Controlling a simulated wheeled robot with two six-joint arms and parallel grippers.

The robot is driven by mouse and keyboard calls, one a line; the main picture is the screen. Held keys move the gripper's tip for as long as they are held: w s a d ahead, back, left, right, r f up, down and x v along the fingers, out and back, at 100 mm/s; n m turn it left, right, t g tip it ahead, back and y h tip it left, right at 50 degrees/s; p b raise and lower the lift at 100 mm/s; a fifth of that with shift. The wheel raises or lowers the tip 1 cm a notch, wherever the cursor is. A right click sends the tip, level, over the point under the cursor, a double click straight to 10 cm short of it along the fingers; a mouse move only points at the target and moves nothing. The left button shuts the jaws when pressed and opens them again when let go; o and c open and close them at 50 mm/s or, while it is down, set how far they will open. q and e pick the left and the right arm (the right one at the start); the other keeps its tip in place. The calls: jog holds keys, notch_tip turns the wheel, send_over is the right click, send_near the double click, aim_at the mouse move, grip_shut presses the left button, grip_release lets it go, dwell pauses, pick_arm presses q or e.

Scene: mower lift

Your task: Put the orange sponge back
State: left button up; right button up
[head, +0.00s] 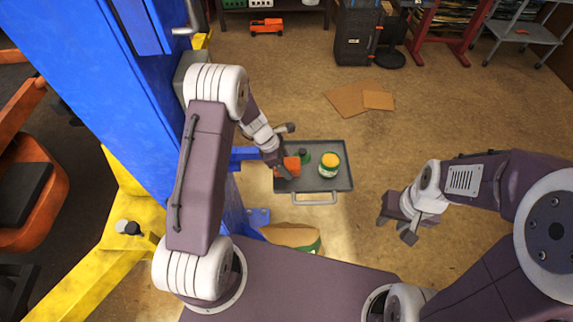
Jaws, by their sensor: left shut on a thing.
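The orange sponge (292,165) is a small orange block at the left side of the grey tray (341,183). My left gripper (287,152) reaches over the tray's left edge and is shut on the sponge, partly hiding it. I cannot tell whether the sponge touches the tray floor. My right gripper (394,228) hangs to the right of the tray, apart from it, with its fingers spread and nothing between them.
The tray also carries a jar with a yellow lid (329,160) and a green item (303,156). A blue lift post (120,90) with a yellow base (110,235) stands at left. Flattened cardboard (352,99) lies beyond the tray. Open floor lies around the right gripper.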

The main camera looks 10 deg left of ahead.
pick_arm(q)
jog(key=shift+s+f, duration=0.1)
jog(key=shift+f, duration=0.2)
jog(key=shift+f+b, duration=0.3)
jog(key=shift+b, duration=0.1)
jog(key=o, duration=1.3)
jog(key=shift+r, duration=0.1)
jog(key=shift+r, duration=0.1)
